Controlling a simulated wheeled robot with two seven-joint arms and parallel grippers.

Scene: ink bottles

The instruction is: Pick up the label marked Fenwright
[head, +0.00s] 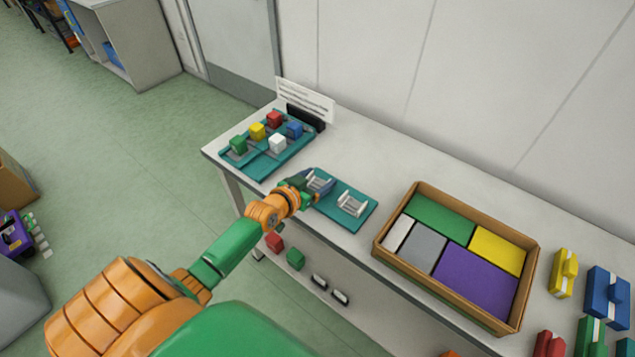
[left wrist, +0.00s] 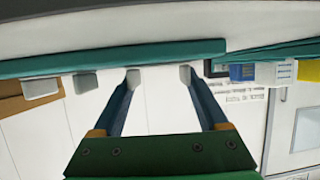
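No marking that reads Fenwright is legible in either view, so I cannot tell which thing is that label. A teal mat (head: 345,220) on the table carries a whitish holder (head: 352,203). My left gripper (head: 318,181) is over the far-left part of this mat and partly hides what is there. In the left wrist view, my left gripper (left wrist: 160,76) has its two fingers apart, with nothing visible between them, close to the teal mat's edge (left wrist: 110,58). Pale blocks (left wrist: 40,88) show beside the fingers. My right gripper is not in view.
A teal tray (head: 254,169) with several coloured bottles stands at the table's far left, before a white text card (head: 305,99). A cardboard box (head: 383,236) with coloured blocks stands to the right. Blue (head: 606,297) and yellow (head: 562,273) pieces stand beyond it.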

